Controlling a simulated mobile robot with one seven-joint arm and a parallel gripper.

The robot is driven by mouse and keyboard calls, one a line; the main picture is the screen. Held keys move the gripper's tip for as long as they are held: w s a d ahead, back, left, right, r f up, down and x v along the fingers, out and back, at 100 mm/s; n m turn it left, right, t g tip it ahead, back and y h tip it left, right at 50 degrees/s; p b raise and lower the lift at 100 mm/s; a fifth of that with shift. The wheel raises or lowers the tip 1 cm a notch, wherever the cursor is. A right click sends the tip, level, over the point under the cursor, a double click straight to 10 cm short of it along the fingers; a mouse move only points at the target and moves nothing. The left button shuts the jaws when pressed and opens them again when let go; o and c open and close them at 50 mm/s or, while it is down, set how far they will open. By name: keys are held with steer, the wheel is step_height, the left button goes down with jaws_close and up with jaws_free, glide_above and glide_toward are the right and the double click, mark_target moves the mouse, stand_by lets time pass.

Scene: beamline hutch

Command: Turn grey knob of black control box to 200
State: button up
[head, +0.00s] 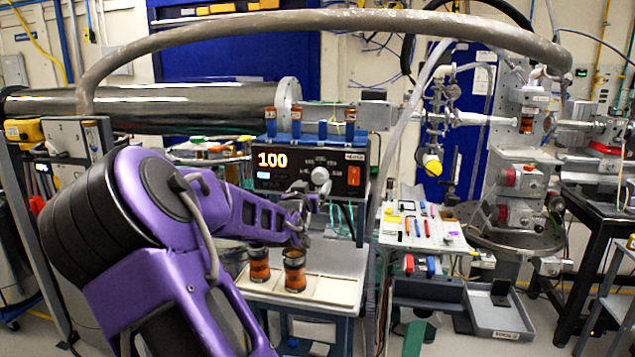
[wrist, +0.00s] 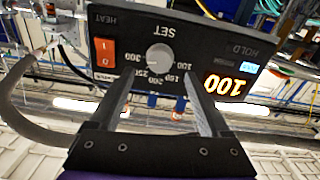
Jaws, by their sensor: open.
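The black control box (head: 300,166) stands on a blue cart in the head view, with a lit display (head: 272,160) reading 100. Its grey knob (head: 320,176) is right of the display. In the wrist view the box (wrist: 205,35) appears upside down, with the knob (wrist: 159,57) under the word SET, and scale marks from 100 to 300 around it. My gripper (wrist: 158,84) is open, its two fingers pointing at the panel on either side of the knob's line. The fingers look short of the knob; exact contact cannot be told. The knob's pointer is too blurred to read.
A red rocker switch (wrist: 104,51) marked HEAT sits beside the knob on the panel. Several blue and orange vials (head: 322,128) stand on top of the box. Two amber jars (head: 294,272) stand on the white cart top (head: 335,290) below my arm.

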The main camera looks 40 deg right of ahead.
mark_target(318, 178)
steer(key=x, duration=0.5)
steer(key=shift+w+d, duration=0.25)
steer(key=shift+d, duration=0.05)
jaws_close()
